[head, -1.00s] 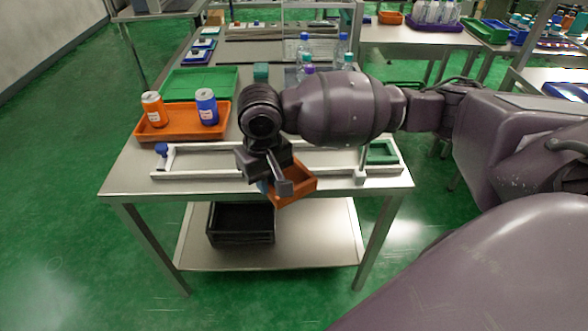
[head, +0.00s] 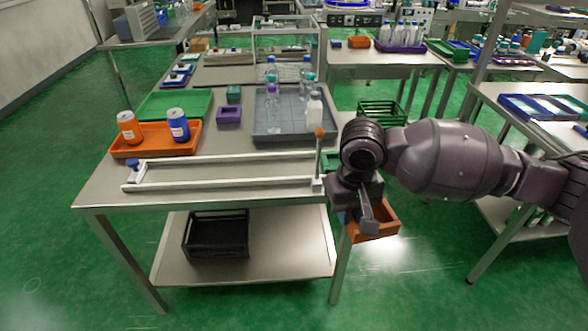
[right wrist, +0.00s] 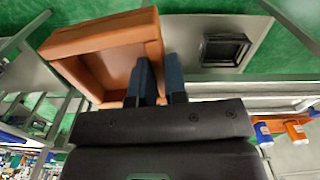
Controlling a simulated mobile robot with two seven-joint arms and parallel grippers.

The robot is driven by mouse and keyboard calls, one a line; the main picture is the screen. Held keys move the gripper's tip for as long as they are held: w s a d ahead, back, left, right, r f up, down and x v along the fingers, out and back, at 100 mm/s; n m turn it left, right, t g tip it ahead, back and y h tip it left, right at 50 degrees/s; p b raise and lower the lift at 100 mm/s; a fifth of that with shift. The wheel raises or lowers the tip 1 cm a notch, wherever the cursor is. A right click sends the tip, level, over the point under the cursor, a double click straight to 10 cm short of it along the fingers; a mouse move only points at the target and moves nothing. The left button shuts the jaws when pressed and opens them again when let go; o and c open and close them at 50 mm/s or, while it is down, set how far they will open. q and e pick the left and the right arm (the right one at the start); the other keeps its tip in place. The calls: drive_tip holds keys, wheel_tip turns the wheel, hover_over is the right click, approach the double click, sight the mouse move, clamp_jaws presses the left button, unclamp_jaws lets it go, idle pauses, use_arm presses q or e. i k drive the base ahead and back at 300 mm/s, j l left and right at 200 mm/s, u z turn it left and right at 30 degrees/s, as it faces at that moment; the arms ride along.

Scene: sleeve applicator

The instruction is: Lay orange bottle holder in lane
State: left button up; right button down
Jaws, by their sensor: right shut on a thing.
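The orange bottle holder (head: 384,222) is a small open box, off the table's front right corner. My right gripper (head: 366,214) is shut on one of its walls. In the right wrist view the holder (right wrist: 96,42) shows at the upper left, with its wall at the two dark blue fingers (right wrist: 158,80). The lane is a long white frame (head: 225,184) along the table's front edge, with a blue knob (head: 133,164) at its left end and an orange-topped post (head: 319,150) at its right. The holder is right of the lane and apart from it. My left gripper is out of view.
An orange tray (head: 190,143) with two cans stands behind the lane at left. A grey tray (head: 262,136) with bottles stands at the back right. A black crate (head: 216,235) is on the lower shelf. The space between the lane's rails looks clear.

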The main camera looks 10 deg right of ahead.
sight(207, 174)
drive_tip(key=i+j+z, duration=0.1)
drive_tip(key=z, duration=0.85)
drive_tip(key=i+j, duration=0.1)
drive_tip(key=j, duration=1.5)
drive_tip(key=i+j, duration=0.15)
drive_tip(key=j, duration=1.4)
drive_tip(key=i+j, duration=0.15)
drive_tip(key=j, duration=0.65)
